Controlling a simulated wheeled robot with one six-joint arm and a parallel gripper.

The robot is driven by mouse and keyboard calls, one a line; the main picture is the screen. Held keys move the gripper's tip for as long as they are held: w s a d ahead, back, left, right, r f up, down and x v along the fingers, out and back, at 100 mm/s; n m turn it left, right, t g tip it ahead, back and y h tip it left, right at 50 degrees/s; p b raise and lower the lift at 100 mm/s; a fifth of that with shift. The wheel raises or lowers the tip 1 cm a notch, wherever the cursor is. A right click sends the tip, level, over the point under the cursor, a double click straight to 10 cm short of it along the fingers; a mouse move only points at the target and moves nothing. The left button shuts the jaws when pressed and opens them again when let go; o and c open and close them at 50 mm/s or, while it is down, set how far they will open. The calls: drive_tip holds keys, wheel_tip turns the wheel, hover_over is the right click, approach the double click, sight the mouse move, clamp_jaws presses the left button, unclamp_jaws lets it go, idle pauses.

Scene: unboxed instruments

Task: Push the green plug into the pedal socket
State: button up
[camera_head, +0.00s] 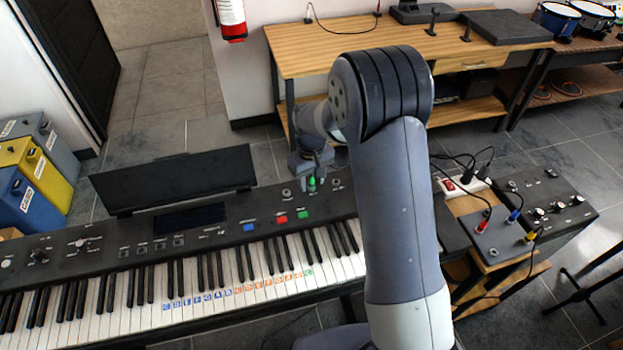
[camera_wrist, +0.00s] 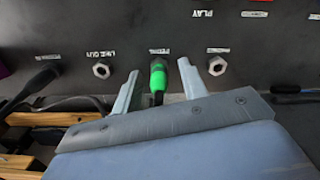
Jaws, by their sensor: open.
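The green plug (camera_wrist: 158,77) stands at the keyboard's back panel, under a label that is partly hidden and seems to read PEDAL, with its dark cable end toward me. Its tip meets the panel there, covering the socket, so I cannot tell how deep it sits. My gripper (camera_wrist: 160,82) is open, one finger on each side of the plug with a gap to both. In the head view the green plug (camera_head: 311,183) shows small at the keyboard's rear edge, just below my gripper (camera_head: 312,172).
Bare metal sockets flank the plug: LINE OUT (camera_wrist: 101,70) to the left and another (camera_wrist: 217,66) to the right. Dark cables lie at the left of the wrist view. A wooden desk (camera_head: 300,60) stands behind the keyboard (camera_head: 190,260); a pedal board (camera_head: 500,235) stands right.

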wheel_tip(320, 180, up, 11)
drive_tip(key=shift+f+b, duration=0.15)
drive_tip(key=shift+b, duration=0.45)
wheel_tip(320, 180, down, 11)
drive_tip(key=shift+r+p, duration=0.2)
drive_tip(key=shift+p, duration=0.45)
drive_tip(key=shift+r, duration=0.3)
